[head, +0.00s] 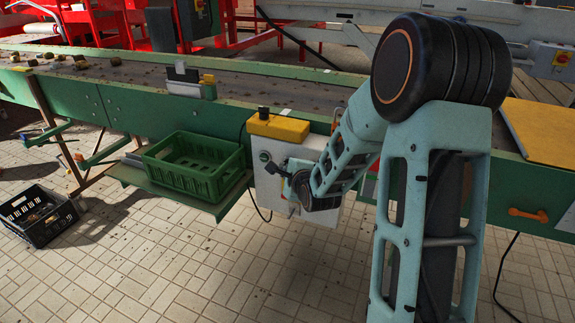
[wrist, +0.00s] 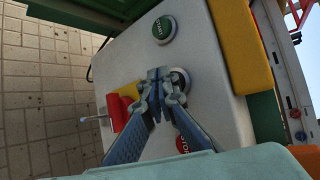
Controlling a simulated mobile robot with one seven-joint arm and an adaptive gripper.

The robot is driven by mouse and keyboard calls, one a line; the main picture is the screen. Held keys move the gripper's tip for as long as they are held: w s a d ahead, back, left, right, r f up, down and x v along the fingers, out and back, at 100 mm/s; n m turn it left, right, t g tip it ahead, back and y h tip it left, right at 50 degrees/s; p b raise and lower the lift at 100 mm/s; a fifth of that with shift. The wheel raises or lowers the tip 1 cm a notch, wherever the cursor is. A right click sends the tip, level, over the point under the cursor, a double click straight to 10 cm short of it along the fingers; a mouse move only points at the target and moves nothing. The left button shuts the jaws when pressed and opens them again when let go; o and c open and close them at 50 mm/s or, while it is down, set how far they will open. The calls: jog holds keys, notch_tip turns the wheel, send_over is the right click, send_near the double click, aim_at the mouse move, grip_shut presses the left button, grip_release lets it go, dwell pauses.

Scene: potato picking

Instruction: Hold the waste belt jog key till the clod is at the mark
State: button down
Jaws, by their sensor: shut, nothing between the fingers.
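The white control box (head: 268,184) stands on the green belt's near side; its face (wrist: 125,62) fills the wrist view. My gripper (wrist: 160,76) is shut and empty, its tips over a pale-rimmed round key (wrist: 182,77) that they partly hide. Whether the tips press it or hover just off it I cannot tell. In the head view the gripper (head: 281,171) is small and dark against the box. The belt (head: 130,72) carries several brown lumps (head: 80,60) at the left. I cannot tell which is the clod, nor pick out the mark for certain.
On the box are a green start button (wrist: 163,29), a red stop button (wrist: 184,143) and a red switch (wrist: 118,110). A green crate (head: 195,165) sits left of the box on a shelf; a black crate (head: 38,213) stands on the tiled floor.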

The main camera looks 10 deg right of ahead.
jog(key=shift+w+d, duration=0.3)
jog(key=shift+w, duration=0.05)
dwell(2.3)
dwell(1.1)
jog(key=shift+s+a, duration=0.55)
jog(key=shift+s, duration=0.15)
jog(key=shift+s+a+b, duration=0.2)
jog(key=shift+s+a, duration=0.55)
jog(key=shift+s, duration=0.25)
jog(key=shift+s+a+b, duration=0.2)
jog(key=shift+s+a, duration=0.5)
jog(key=shift+s, duration=0.3)
